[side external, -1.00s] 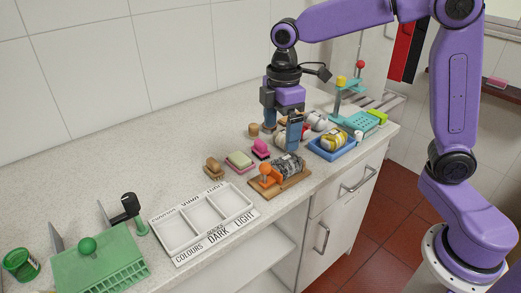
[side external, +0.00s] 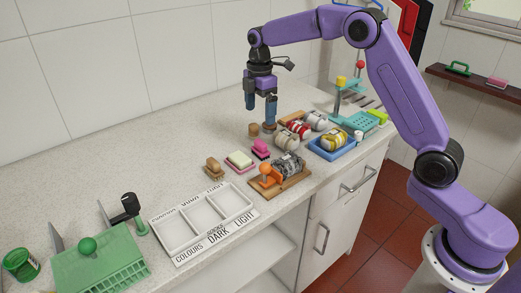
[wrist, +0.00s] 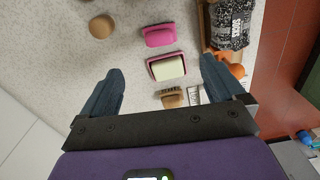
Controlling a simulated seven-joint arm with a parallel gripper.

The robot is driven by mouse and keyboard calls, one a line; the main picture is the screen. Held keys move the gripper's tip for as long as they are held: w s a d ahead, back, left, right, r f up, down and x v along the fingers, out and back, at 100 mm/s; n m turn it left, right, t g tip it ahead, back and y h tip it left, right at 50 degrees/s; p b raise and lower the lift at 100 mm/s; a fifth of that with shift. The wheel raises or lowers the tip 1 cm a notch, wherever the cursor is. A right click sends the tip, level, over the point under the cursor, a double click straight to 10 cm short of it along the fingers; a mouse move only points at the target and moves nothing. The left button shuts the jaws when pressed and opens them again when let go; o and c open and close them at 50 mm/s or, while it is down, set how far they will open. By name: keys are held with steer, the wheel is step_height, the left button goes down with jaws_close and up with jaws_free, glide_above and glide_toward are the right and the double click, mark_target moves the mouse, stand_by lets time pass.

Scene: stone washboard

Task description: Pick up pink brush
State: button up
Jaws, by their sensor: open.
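The pink brush (side external: 261,149) lies on the counter in the middle of the side view, right of the soap dish. In the wrist view the pink brush (wrist: 160,35) is near the top centre, beyond the fingertips and between their lines. My gripper (side external: 260,116) is open and empty, pointing down above the counter, higher than the brush and apart from it. In the wrist view my gripper (wrist: 161,70) has its two blue fingers wide apart, with the soap dish between them.
The pink-edged soap dish (side external: 240,161) and a wooden brush (side external: 213,168) lie left of the brush. A brown knob (side external: 253,130) stands behind it. A board with a dark roll (side external: 288,166) is in front; several rolls and a blue tray (side external: 332,147) are to the right.

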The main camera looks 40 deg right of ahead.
mark_target(261, 142)
step_height(261, 142, down, 13)
steer(key=shift+d, duration=0.1)
stand_by(0.5)
steer(key=c, duration=1.1)
